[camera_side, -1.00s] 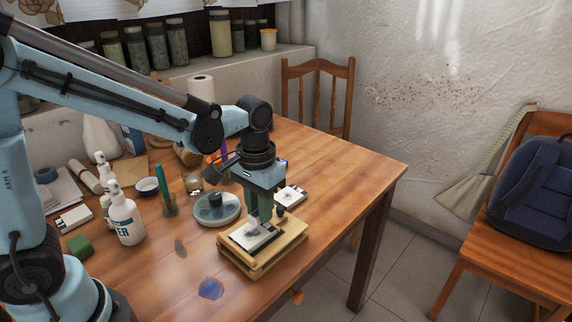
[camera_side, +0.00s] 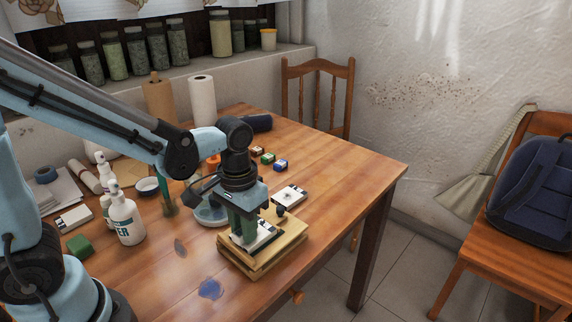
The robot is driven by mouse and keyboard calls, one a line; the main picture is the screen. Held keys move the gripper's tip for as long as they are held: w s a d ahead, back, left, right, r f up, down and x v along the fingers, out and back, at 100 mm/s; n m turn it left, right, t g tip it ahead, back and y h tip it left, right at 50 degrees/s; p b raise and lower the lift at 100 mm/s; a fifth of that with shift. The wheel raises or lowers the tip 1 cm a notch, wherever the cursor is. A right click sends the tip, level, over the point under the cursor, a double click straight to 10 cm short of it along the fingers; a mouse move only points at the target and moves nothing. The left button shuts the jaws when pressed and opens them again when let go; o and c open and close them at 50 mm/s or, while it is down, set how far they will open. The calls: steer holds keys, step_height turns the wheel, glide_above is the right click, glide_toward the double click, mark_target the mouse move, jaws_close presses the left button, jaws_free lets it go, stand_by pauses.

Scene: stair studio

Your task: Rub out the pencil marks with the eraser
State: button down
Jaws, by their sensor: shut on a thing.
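A white card (camera_side: 266,238) lies on a wooden stand (camera_side: 262,266) near the table's front right edge. My gripper (camera_side: 243,239) points down over the left part of the card, its green fingers close to the card's surface. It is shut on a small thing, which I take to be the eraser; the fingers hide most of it. I cannot tell whether it touches the card. Pencil marks on the card are too small or too covered to make out. A second white card (camera_side: 290,197) with a dark mark lies on the table behind the stand.
A round dish (camera_side: 209,216) stands left of the gripper, partly hidden by it. Small coloured blocks (camera_side: 267,157) lie behind. The table's right side is clear.

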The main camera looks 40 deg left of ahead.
mark_target(262, 225)
steer(key=w, duration=0.4)
steer(key=shift+w+d, duration=0.15)
steer(key=shift+w, duration=0.15)
steer(key=shift+s, duration=3.15)
steer(key=shift+w, duration=3.15)
step_height(262, 225, up, 8)
steer(key=shift+s, duration=0.1)
